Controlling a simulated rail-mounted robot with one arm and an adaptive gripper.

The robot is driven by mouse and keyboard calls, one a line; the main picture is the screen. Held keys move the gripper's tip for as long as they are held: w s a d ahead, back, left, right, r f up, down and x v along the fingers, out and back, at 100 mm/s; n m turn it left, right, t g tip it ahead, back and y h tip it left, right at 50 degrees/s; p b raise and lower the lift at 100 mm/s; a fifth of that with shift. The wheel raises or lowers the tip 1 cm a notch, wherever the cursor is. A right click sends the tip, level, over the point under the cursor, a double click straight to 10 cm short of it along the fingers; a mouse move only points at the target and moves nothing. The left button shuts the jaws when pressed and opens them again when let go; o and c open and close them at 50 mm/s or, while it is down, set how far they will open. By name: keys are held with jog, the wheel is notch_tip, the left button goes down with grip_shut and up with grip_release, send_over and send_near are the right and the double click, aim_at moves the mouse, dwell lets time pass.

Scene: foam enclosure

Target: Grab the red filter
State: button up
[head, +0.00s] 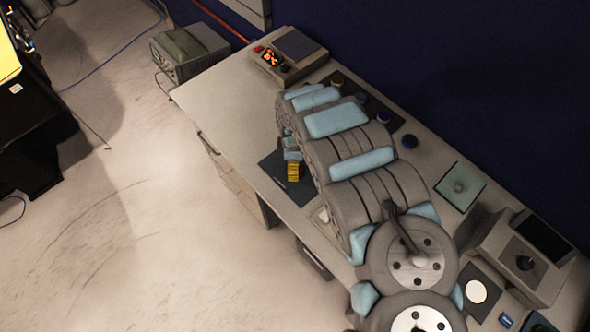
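I cannot clearly make out a red filter. A row of small round pieces runs along the back of the table, partly behind my arm; the clearest is a dark blue one (410,141), and none looks clearly red. My grey arm with light blue pads covers much of the table. At its far end, below the bulky links, a yellow-and-black striped part that seems to be my gripper (293,171) hangs over a dark square mat (272,168). Its fingers are too small to tell whether they are open, shut or holding anything.
The grey table (222,100) stands along a dark blue wall. A device with an orange display (270,58) sits at its far end. A green square plate (461,187) and a grey box with a black screen (543,236) stand at right. Open floor lies left.

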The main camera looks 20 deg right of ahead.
jog(key=shift+w+d+f, duration=0.1)
jog(key=shift+f, duration=1.25)
jog(key=shift+d+f, duration=0.1)
jog(key=shift+f, duration=1.25)
jog(key=c, duration=1.3)
jog(key=shift+c, duration=0.2)
jog(key=shift+r, duration=0.15)
